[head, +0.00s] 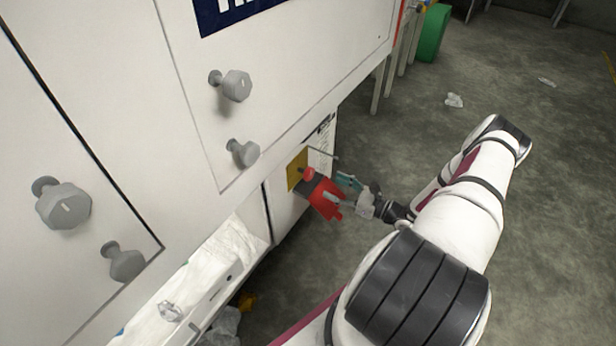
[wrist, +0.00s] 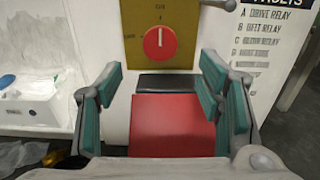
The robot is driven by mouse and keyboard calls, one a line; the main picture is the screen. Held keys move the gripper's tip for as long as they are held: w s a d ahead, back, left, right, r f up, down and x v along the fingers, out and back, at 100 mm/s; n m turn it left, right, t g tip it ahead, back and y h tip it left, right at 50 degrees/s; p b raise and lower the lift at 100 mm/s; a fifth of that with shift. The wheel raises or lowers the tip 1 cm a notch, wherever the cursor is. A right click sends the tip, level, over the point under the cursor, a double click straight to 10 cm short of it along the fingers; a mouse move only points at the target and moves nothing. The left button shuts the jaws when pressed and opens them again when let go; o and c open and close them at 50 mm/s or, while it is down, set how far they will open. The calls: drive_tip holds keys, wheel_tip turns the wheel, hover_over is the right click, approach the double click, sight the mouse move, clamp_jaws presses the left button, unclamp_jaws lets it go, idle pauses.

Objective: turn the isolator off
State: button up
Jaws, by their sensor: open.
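The isolator is a round red knob (wrist: 160,43) on a yellow plate (wrist: 183,54). Its white mark stands upright, toward a blurred label above; another blurred label is at the left. In the head view the knob (head: 306,174) and plate (head: 296,160) sit low on the white cabinet's end. My gripper (wrist: 162,68) is open, its teal fingers spread left and right, below and short of the knob. It also shows in the head view (head: 340,190). A red block (wrist: 173,125) with a dark top lies between the fingers; I cannot tell whether they touch it.
Grey knobs (head: 237,86) stick out from the cabinet doors. A grey rod end (wrist: 215,3) juts out beside the plate's upper right. A fault list (wrist: 266,45) is right of it. An open white bay (head: 215,265) lies at lower left. Floor to the right is mostly clear.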

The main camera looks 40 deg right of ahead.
sight(311, 176)
drive_tip(key=b+x, duration=0.2)
drive_tip(key=x, duration=0.8)
drive_tip(key=shift+w+f, duration=0.1)
drive_tip(key=shift+w, duration=0.1)
drive_tip(key=shift+c, duration=0.6)
drive_tip(key=c, duration=1.1)
